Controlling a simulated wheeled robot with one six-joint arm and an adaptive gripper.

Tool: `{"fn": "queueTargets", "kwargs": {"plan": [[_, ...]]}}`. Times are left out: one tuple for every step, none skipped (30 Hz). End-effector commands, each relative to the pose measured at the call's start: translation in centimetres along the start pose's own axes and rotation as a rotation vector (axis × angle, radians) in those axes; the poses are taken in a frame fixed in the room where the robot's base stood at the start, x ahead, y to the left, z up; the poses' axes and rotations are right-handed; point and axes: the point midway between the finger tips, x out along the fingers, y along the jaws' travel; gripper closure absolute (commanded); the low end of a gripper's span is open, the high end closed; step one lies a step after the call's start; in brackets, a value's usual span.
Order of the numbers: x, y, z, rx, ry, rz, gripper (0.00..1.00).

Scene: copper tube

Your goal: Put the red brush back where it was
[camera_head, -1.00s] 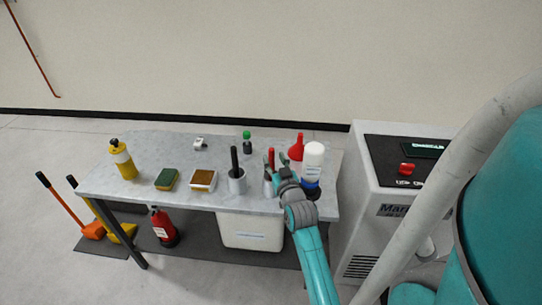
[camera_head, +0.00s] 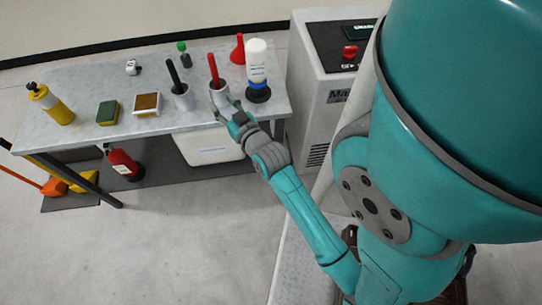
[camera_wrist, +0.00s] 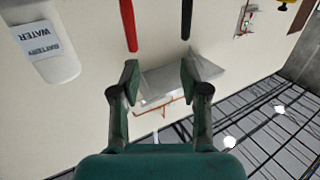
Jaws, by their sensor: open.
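The red handle (camera_wrist: 129,25) shows there beyond the fingertips, outside the grasp. A black handle (camera_wrist: 186,18) shows to its right.
A sponge (camera_head: 108,112), brown-topped block (camera_head: 147,103) and yellow bottle (camera_head: 50,104) are further left. A machine (camera_head: 320,75) stands right.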

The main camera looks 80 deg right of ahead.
Motion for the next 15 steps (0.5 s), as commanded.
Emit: {"fn": "queueTargets", "kwargs": {"plan": [[-2.1, -1.9, 1.3, -0.001, -0.022, -0.041, 0.55], [-3.3, -2.9, 1.8, -0.002, -0.030, -0.062, 0.55], [-4.9, -4.1, 2.5, -0.004, -0.041, -0.091, 0.55], [-6.2, -4.9, 2.9, -0.005, -0.048, -0.113, 0.55], [-7.4, -5.7, 3.3, -0.006, -0.056, -0.135, 0.55], [-9.1, -6.6, 3.8, -0.009, -0.066, -0.164, 0.55], [-10.3, -7.2, 4.1, -0.011, -0.074, -0.186, 0.55], [-11.6, -7.8, 4.4, -0.013, -0.081, -0.207, 0.55], [-13.3, -8.4, 4.7, -0.017, -0.092, -0.236, 0.55], [-14.6, -8.9, 5.0, -0.020, -0.100, -0.258, 0.55], [-15.8, -9.3, 5.1, -0.023, -0.107, -0.281, 0.55], [-17.5, -9.7, 5.3, -0.027, -0.117, -0.310, 0.55], [-18.8, -10.0, 5.4, -0.031, -0.124, -0.333, 0.55], [-20.0, -10.2, 5.5, -0.035, -0.133, -0.355, 0.55], [-21.6, -10.4, 5.5, -0.040, -0.141, -0.385, 0.55]]}}
